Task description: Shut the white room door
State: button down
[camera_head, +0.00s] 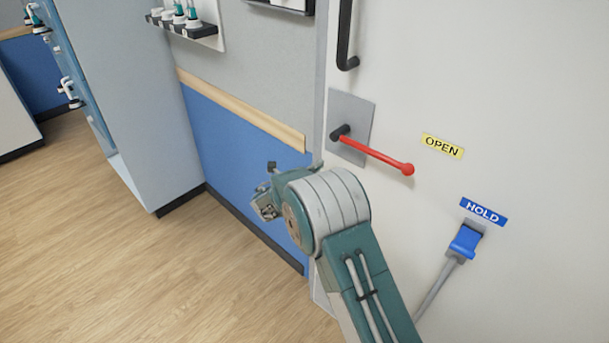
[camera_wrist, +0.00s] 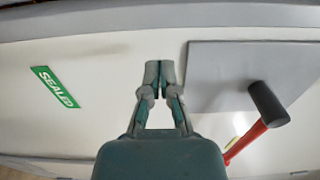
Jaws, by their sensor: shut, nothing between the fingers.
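The white room door (camera_head: 520,80) fills the right of the head view. A grey plate (camera_head: 350,112) on it carries a red lever (camera_head: 375,155) with a black hub, slanting down to the right. In the wrist view the lever (camera_wrist: 246,140) and plate (camera_wrist: 225,65) are right of my gripper (camera_wrist: 160,75). Its fingers are together and empty, in front of pale panel surface; contact cannot be told. A green SEALED label (camera_wrist: 55,87) is to its left. In the head view my arm hides the door's lower left edge. I cannot tell how far the door stands open.
A black pull bar (camera_head: 346,35) is above the lever. A blue wall panel (camera_head: 240,150) and pale cabinet (camera_head: 135,90) stand left. Wood floor (camera_head: 120,260) is clear.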

jog(key=shift+w+d, duration=0.4)
jog(key=shift+d, duration=0.25)
jog(key=shift+w+d, duration=0.4)
jog(key=shift+d, duration=0.2)
jog(key=shift+w+a, duration=0.1)
jog(key=shift+a, duration=0.4)
jog(key=shift+x, duration=1)
jog(key=shift+d, duration=0.4)
send_near(330, 159)
jog(key=shift+v, duration=1.85)
jog(key=s+d+r+m+g, duration=0.5)
jog(key=s+d+r+m, duration=0.1)
jog(key=d+m, duration=0.45)
jog(key=s+d+r+m+g, duration=0.5)
jog(key=s+d+r+m, duration=0.1)
jog(key=d+m, duration=0.45)
jog(key=s+d+r+m+y, duration=0.1)
jog(key=s+m+y, duration=0.4)
jog(key=s+m, duration=0.6)
jog(key=s+d+r+m+y, duration=0.1)
jog(key=s+m+y, duration=0.4)
jog(key=s+m, duration=0.7)
jog(key=r+m, duration=0.1)
jog(key=m, duration=0.2)
jog(key=shift+r+t, duration=0.25)
jog(key=shift+t, duration=0.15)
